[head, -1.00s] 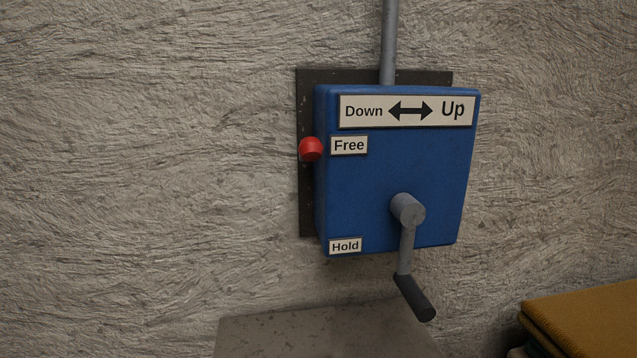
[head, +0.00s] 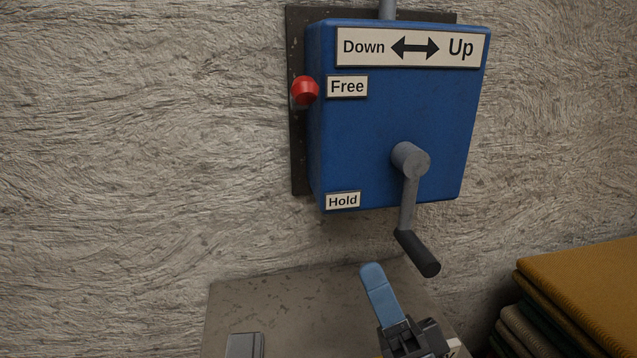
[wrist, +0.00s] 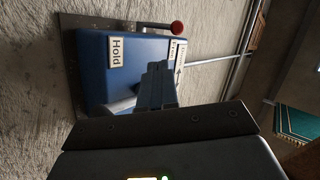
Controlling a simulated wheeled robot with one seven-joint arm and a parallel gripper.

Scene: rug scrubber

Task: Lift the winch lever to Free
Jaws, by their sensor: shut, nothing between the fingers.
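The blue winch box (head: 370,125) is fixed to the wall on a dark plate. Its lever ends in a red knob (head: 305,90) on the box's left side, level with the Free label (head: 347,86). The Hold label (head: 342,201) is at the lower left. The red knob also shows in the wrist view (wrist: 178,28), on a thin rod beside the box. The grey crank with a black handle (head: 417,253) hangs down from the box front. My gripper (head: 372,275) is below the box and the crank handle, apart from the red knob; it is shut and empty.
A grey surface (head: 280,295) lies below the box. Folded textiles, mustard on top (head: 580,280), are stacked at the right. A pipe (head: 387,9) rises from the box top. The wall left of the knob is clear.

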